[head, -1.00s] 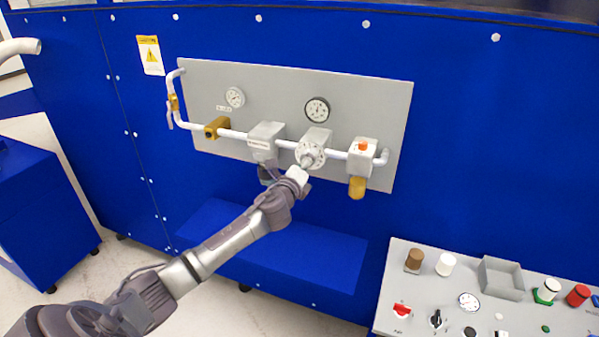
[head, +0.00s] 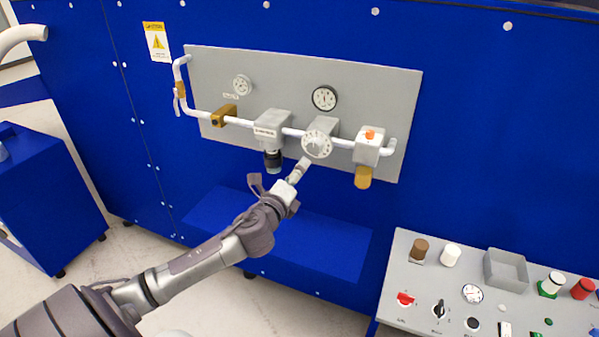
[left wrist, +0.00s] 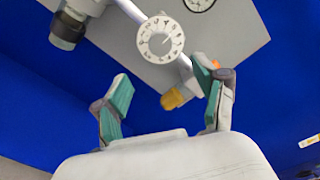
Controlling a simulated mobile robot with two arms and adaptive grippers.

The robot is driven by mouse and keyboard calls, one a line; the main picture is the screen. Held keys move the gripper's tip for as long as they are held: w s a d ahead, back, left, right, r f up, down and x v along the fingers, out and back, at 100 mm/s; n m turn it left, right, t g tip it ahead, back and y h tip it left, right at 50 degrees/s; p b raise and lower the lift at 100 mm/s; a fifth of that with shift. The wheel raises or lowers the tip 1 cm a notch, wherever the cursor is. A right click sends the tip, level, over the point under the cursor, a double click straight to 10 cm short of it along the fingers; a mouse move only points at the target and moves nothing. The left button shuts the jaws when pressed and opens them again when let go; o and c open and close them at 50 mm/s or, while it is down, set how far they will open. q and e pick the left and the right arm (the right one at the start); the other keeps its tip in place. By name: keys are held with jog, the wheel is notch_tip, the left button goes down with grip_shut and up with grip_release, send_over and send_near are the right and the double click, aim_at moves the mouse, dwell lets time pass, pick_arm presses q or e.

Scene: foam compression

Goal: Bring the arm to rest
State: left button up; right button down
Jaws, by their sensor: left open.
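My left gripper (head: 281,176) is below and in front of the white numbered dial (head: 317,144) on the grey pipe panel (head: 300,78). In the left wrist view the gripper (left wrist: 163,92) is open, with its two green-padded fingers wide apart and nothing between them. The dial (left wrist: 160,39) shows beyond the fingertips, apart from them. My left arm reaches in from the lower left of the head view. My right gripper is in neither view.
A black-ended regulator (head: 272,158) and a yellow-brown cup (head: 363,177) hang from the pipe beside the dial. A blue ledge (head: 320,245) juts out below the panel. A grey control console (head: 455,285) stands at the lower right.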

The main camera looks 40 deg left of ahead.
pick_arm(q)
jog(key=s+a+f+n+g+b, duration=0.1)
jog(key=s+f+n+g, duration=0.15)
jog(key=f, duration=0.85)
jog(key=s+a+f+n+g, duration=0.1)
jog(key=a+f+n+g, duration=0.15)
jog(key=f, duration=0.85)
jog(key=s+d+f+n+g+b, duration=0.15)
jog(key=s+f, duration=0.25)
jog(key=f, duration=0.4)
jog(key=s+d+f+n+g+h+p, duration=0.1)
jog(key=s+f+n+g, duration=0.1)
jog(key=s+f, duration=0.35)
jog(key=s+d+f+n+g+b, duration=0.1)
jog(key=s+f+n, duration=0.15)
jog(key=f, duration=0.65)
jog(key=s+d+f+n+g+h, duration=0.1)
jog(key=s+d+f, duration=0.4)
jog(key=s, duration=0.6)
jog(key=s+d+f+n+g+h+b, duration=0.1)
jog(key=s+d+f+n+g, duration=0.2)
jog(key=s+d+f, duration=0.3)
jog(key=s+d+f+n+g+h, duration=0.1)
jog(key=s+d+f+n+g, duration=0.2)
jog(key=s+f, duration=0.7)
jog(key=s+d+n, duration=0.1)
jog(key=s+d, duration=0.1)
jog(key=s, duration=0.5)
jog(key=shift+d+b, duration=0.25)
jog(key=shift+b, duration=0.15)
